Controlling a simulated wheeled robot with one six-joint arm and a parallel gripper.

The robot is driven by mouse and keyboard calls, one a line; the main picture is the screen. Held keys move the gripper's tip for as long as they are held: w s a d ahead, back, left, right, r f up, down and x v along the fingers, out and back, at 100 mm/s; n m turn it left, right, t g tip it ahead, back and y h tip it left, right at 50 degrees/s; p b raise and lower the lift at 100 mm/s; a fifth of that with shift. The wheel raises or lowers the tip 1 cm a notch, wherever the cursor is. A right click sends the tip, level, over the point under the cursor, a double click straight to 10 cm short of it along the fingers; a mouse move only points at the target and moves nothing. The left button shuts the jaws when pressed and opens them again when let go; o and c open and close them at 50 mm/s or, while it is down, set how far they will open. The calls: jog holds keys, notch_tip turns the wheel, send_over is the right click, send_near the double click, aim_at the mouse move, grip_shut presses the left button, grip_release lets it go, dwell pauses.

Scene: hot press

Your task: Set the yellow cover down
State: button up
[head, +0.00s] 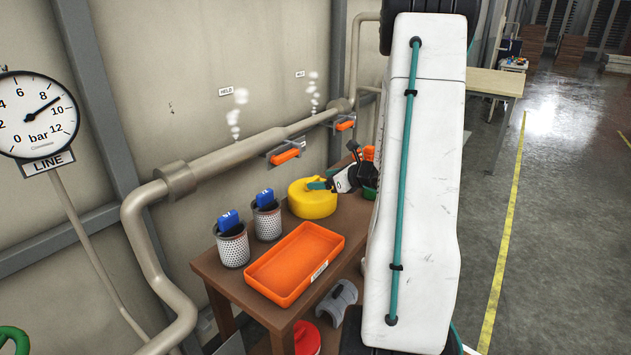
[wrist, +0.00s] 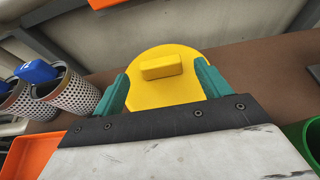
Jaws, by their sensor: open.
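The yellow cover (head: 312,199) is a round lid on the brown table, behind the orange tray. In the wrist view the yellow cover (wrist: 163,90) shows a raised block-shaped handle (wrist: 161,67) on top. My gripper (wrist: 161,85) is open, with a teal finger on each side of the cover's handle and a gap between each finger and the handle. In the head view my gripper (head: 321,184) is at the cover's right side, partly over it. The cover's underside is hidden.
An orange tray (head: 257,276) and two perforated cans (head: 232,249) with blue-topped items stand on the brown table (head: 208,263). A pipe (head: 232,163) with orange valve handles (head: 286,156) runs along the wall behind, steam rising above it. A green container (wrist: 314,141) is at right.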

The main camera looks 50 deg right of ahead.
jog(key=a+v, duration=0.1)
jog(key=v, duration=0.6)
jog(key=a+r+n+g+y, duration=0.35)
jog(key=a+n, duration=0.55)
jog(key=a, duration=0.5)
jog(key=a+r+n+g+y, duration=0.4)
jog(key=a+n, duration=0.4)
jog(key=a, duration=0.7)
jog(key=s+a+r+n+g+h, duration=0.1)
jog(key=s+a+n+h, duration=0.3)
jog(key=s+n, duration=0.4)
jog(key=s+a+r+n+g+h, duration=0.2)
jog(key=s+a+n+g+h, duration=0.1)
jog(key=s+n, duration=0.5)
jog(key=shift+s+a+r+n+h, duration=0.35)
jog(key=shift+a+n+h, duration=0.5)
jog(key=shift+a+n, duration=0.35)
jog(key=shift+g, duration=0.25)
